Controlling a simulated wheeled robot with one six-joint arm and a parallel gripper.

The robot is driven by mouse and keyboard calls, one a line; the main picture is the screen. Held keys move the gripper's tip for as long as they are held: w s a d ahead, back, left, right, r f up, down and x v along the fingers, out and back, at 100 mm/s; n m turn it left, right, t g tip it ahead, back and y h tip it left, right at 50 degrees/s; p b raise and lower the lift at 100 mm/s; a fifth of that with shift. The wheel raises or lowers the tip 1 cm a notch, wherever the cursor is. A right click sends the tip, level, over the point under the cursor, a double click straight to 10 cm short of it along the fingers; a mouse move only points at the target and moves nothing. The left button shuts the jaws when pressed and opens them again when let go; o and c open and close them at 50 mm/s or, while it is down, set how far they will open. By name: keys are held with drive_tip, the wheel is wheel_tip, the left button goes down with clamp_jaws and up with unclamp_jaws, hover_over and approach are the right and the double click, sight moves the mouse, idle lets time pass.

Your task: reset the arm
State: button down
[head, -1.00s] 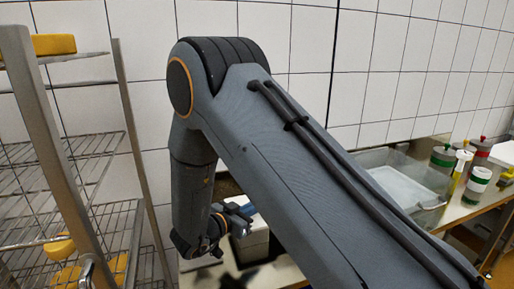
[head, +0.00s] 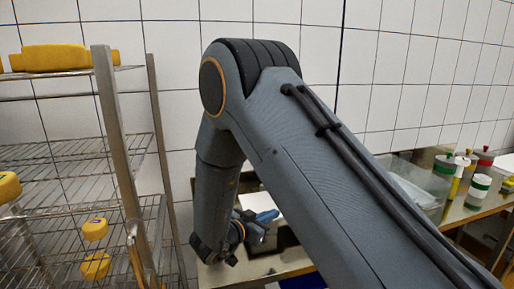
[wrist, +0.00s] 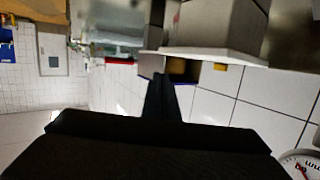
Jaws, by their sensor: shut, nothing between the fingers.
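My arm crosses the head view from the lower right up to a bent elbow, then hangs down to the wrist. My gripper (wrist: 166,96) is shut and empty in the wrist view, its dark fingers together below a pale box-like shape. In the head view the wrist end hangs low, in front of a bench, with a small blue part beside it; the fingertips are not clear there.
A wire rack (head: 128,170) stands at the left with yellow cheeses (head: 72,57) on its shelves. A bench at the right holds a clear tub (head: 412,182) and several pots, one green and white (head: 477,190). A round dial (wrist: 300,166) shows in the wrist view.

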drive_tip(key=s+d+n+g+y+b, duration=0.2)
drive_tip(key=s+d+n+g+y, duration=0.2)
drive_tip(key=s, duration=0.9)
drive_tip(key=s+d+n+g+y+b, duration=0.1)
drive_tip(key=s+d+n+g+y, duration=0.3)
drive_tip(key=s+d, duration=0.7)
drive_tip(key=shift+s+f+n+g+y+b, duration=0.3)
drive_tip(key=shift+s+f+g+y+b, duration=0.1)
drive_tip(key=shift+s+g+y, duration=0.6)
drive_tip(key=shift+w+d, duration=0.15)
drive_tip(key=shift+w, duration=0.05)
